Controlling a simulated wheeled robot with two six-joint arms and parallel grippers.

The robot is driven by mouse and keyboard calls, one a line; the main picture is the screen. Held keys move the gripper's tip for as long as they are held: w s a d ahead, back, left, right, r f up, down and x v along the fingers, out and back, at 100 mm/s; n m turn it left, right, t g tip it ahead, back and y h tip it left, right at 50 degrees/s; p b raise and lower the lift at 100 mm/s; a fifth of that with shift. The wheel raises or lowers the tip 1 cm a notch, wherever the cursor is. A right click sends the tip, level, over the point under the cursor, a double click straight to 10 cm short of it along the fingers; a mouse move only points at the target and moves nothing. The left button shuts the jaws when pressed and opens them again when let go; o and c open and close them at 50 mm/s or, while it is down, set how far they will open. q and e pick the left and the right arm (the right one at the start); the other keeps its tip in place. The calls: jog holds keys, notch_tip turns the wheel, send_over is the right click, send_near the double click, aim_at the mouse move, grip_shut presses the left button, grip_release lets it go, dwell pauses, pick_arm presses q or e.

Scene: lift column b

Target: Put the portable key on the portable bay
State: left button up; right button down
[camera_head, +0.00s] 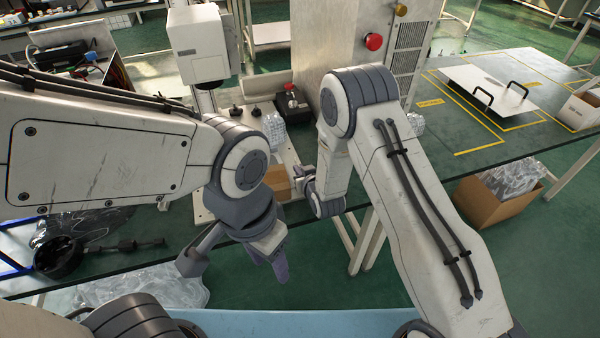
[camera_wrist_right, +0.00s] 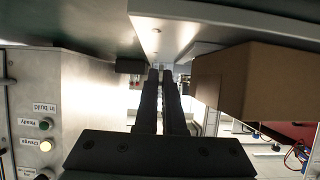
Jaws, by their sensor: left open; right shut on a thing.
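My right gripper (camera_head: 306,182) is low in front of the white station, just right of a small brown box. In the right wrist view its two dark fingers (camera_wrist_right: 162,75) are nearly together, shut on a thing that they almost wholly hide. I cannot make out the portable key's shape. My left gripper (camera_head: 232,262) is open and empty, over the front edge of the dark table, with its fingers pointing down. I cannot tell for sure which part is the portable bay.
The brown box (camera_head: 277,181) is close beside the right fingers; it also shows in the right wrist view (camera_wrist_right: 265,85). That view has a panel (camera_wrist_right: 28,105) with labels and green and yellow lights. A red button (camera_head: 373,42) is on the tall housing. A handled plate (camera_head: 488,86) lies at right.

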jog(key=shift+f, duration=0.9)
jog(key=shift+f, duration=0.2)
jog(key=c, duration=1.3)
grip_release()
jog(key=shift+r, duration=0.1)
